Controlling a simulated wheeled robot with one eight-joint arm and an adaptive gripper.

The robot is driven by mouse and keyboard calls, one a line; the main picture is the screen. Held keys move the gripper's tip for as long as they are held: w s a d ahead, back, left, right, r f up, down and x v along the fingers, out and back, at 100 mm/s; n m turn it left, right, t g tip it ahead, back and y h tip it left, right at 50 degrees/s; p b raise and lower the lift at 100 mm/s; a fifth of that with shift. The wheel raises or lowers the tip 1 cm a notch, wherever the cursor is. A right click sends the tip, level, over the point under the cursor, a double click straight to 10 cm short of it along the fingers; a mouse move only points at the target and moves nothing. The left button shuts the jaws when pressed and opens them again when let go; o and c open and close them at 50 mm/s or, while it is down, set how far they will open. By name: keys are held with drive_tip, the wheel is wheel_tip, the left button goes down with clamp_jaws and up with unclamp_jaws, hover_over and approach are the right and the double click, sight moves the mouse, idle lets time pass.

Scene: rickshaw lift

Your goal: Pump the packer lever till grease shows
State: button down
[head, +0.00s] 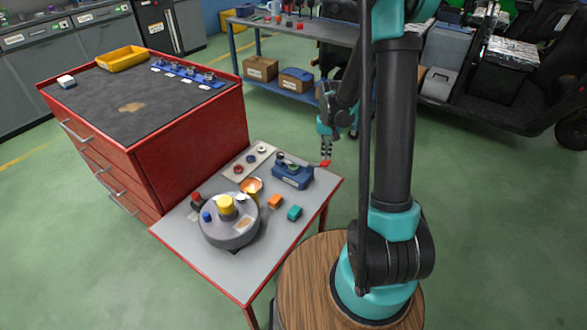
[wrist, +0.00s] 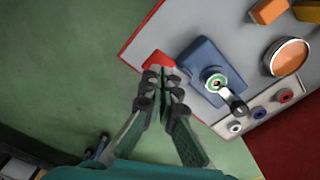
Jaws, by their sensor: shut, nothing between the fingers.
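The blue packer (head: 292,172) sits near the far right edge of the grey-topped table. A red piece (head: 325,163), which looks like the lever's end, lies just right of it. My gripper (head: 327,152) is shut and empty, above that red piece. In the wrist view, the fingertips (wrist: 163,82) overlap the near side of the red piece (wrist: 157,59), beside the blue packer body (wrist: 203,60). I cannot tell whether they touch it. No grease is clearly seen.
A grey round drum (head: 230,228) with coloured parts, orange (head: 275,201) and teal (head: 295,213) blocks, an orange-filled dish (head: 251,185) and a strip of rings (head: 248,163) share the table. A red cabinet (head: 190,135) stands left.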

sight(325, 162)
drive_tip(key=shift+f, duration=0.1)
drive_tip(key=shift+f, duration=2.15)
drive_tip(key=shift+r, duration=4.25)
drive_tip(key=shift+s+r, duration=0.1)
drive_tip(key=s+d+r+t, duration=0.2)
drive_tip(key=s, duration=0.9)
drive_tip(key=s+d+r+n+t, duration=0.1)
drive_tip(key=s+d+t, duration=0.1)
drive_tip(key=s, duration=0.8)
drive_tip(key=shift+s+r, duration=0.35)
drive_tip(key=shift+s, duration=0.05)
